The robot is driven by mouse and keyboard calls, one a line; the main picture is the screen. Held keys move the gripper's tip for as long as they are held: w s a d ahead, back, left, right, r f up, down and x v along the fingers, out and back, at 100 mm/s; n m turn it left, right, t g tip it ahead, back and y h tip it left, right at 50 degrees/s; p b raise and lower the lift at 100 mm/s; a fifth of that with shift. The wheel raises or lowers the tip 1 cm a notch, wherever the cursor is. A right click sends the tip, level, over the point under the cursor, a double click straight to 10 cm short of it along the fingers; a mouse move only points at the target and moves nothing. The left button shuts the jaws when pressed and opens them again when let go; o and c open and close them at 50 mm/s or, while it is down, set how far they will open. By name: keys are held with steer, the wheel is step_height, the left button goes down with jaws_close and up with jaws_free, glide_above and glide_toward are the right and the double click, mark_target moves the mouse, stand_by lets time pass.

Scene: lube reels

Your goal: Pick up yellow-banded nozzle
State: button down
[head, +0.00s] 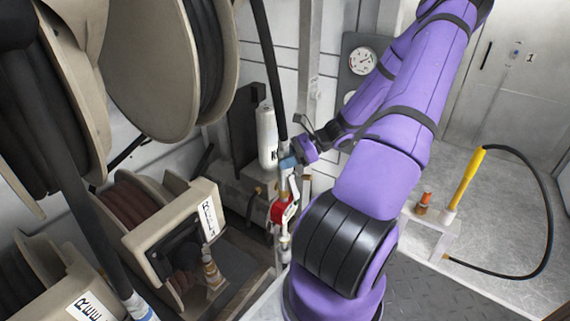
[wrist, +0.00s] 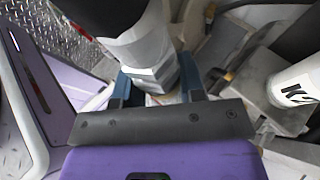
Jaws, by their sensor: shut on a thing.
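My gripper (head: 288,162) has blue fingertips and is shut on a pale grey-white nozzle at the lower end of a black hose (head: 267,65). In the wrist view, my gripper (wrist: 158,88) has one blue finger on each side of the nozzle (wrist: 152,72), which has a faceted collar. I cannot make out a yellow band on it; the fingers hide part of it. In the head view, a red fitting (head: 283,210) shows below my gripper. I cannot tell whether the nozzle touches it.
A white bottle (head: 267,137) stands close behind my gripper. Large beige hose reels (head: 150,60) fill the left. A blue-banded hose end (head: 138,306) hangs at lower left. A yellow-handled tool (head: 466,178) with a black hose stands at right. A gauge (head: 361,61) is on the back wall.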

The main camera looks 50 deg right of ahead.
steer(key=s+d, duration=1.1)
steer(key=d, duration=0.3)
steer(key=shift+s, duration=0.2)
steer(key=shift+r, duration=0.15)
steer(key=shift+r, duration=0.75)
